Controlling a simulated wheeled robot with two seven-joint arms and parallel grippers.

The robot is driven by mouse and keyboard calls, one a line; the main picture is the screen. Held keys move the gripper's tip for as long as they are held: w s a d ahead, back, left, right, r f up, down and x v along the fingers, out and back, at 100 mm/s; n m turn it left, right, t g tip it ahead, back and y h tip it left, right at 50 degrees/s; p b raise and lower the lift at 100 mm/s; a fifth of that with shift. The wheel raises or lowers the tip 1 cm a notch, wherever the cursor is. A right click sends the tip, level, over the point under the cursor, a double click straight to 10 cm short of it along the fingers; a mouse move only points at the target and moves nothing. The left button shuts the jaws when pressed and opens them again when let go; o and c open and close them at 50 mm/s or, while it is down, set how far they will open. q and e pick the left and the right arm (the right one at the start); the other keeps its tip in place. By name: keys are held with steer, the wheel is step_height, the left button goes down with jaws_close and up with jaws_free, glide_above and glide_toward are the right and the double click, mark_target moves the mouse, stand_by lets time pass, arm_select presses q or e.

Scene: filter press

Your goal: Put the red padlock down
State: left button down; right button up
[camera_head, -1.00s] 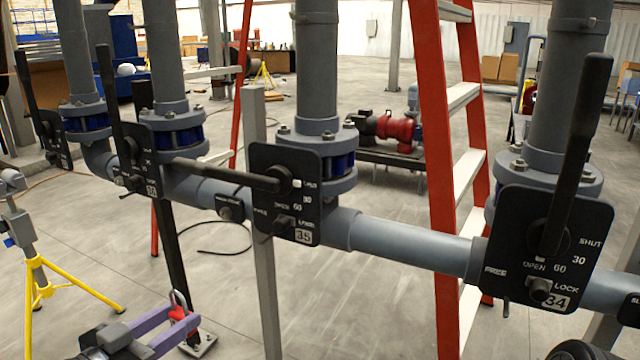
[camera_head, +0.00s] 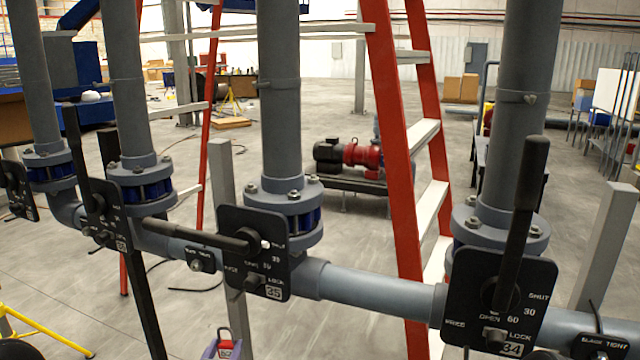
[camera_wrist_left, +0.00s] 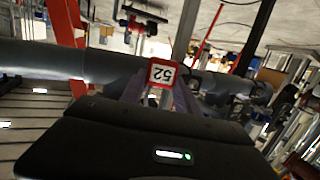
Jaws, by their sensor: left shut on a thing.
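The red padlock (camera_head: 226,348) shows at the bottom edge of the head view, with its shackle upward. My left gripper (camera_head: 222,354) is shut on it, its purple fingers on either side; the rest of this gripper is cut off by the frame. In the left wrist view, the red padlock (camera_wrist_left: 162,73) shows a white label with "52" on it, between the fingers of my left gripper (camera_wrist_left: 160,92). In the head view the padlock appears below the valve plate marked 35 (camera_head: 240,270). My right gripper is not in view.
A grey horizontal pipe (camera_head: 375,292) crosses the view with several upright pipes and black valve handles. Plate 34 (camera_head: 495,310) is at the right. A red stepladder (camera_head: 395,150) stands behind the pipe. A grey post (camera_head: 228,210) stands behind plate 35.

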mark_target(225, 348)
arm_select(q)
steer(key=shift+d+f+y, duration=0.1)
steer(key=shift+f+y, duration=0.2)
steer(key=shift+f, duration=0.35)
steer(key=shift+r, duration=0.1)
steer(key=s, duration=0.1)
steer(key=s+r, duration=0.1)
steer(key=s, duration=0.1)
steer(key=s+r, duration=0.1)
steer(key=shift+s, duration=0.35)
steer(key=shift+w+f, duration=0.1)
